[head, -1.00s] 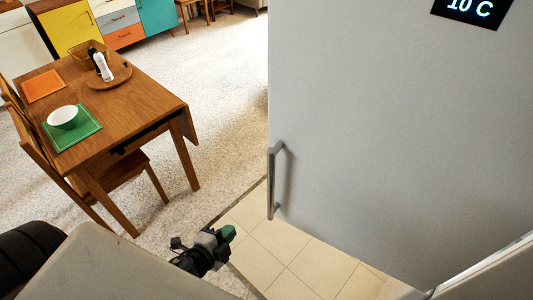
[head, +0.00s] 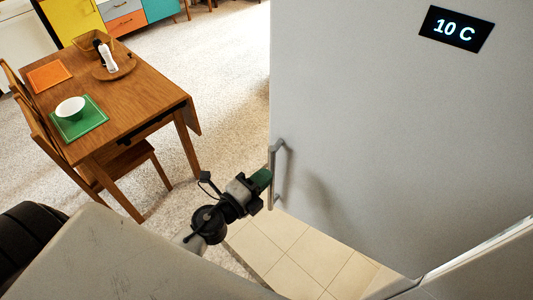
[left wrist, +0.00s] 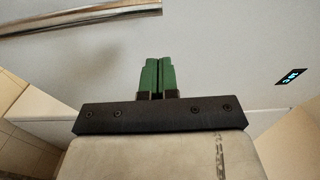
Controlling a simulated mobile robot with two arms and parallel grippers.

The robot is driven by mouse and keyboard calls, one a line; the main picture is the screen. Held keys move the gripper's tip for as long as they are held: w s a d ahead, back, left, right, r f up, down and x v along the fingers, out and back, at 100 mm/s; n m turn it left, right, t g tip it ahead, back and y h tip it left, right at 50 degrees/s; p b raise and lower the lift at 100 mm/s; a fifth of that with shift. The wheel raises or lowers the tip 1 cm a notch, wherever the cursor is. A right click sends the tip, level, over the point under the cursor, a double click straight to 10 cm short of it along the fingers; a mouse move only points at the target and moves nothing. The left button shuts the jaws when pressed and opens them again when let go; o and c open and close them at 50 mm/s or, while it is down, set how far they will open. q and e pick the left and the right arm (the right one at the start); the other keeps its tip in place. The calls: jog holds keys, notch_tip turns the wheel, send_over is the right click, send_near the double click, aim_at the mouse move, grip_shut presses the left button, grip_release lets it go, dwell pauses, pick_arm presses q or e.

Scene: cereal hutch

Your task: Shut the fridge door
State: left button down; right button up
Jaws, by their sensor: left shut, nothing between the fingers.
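The fridge door (head: 380,130) is a large light grey panel filling the right of the head view, standing out at an angle from a grey body panel (head: 490,265) at lower right. Its metal handle (head: 275,170) runs upright along the left edge. My left gripper (head: 264,179) has green fingertips, is shut and empty, and is close beside the handle; I cannot tell whether it touches. In the left wrist view the shut fingers (left wrist: 157,75) point at the grey door face (left wrist: 220,60), with the handle (left wrist: 90,18) at upper left. My right gripper is out of view.
A lit display (head: 456,28) on the door reads 10 C. A wooden table (head: 140,100) with a bowl (head: 71,107) and chairs stands at left. Pale floor tiles (head: 290,255) lie below the door. Carpet (head: 230,70) between table and door is clear.

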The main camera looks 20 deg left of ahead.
pick_arm(q)
jog(key=shift+w+a, duration=0.2)
jog(key=shift+w, duration=0.65)
jog(key=shift+w+a, duration=0.25)
jog(key=shift+w, duration=0.6)
jog(key=shift+w+a, duration=0.2)
jog(key=shift+w, duration=0.65)
jog(key=shift+w, duration=0.1)
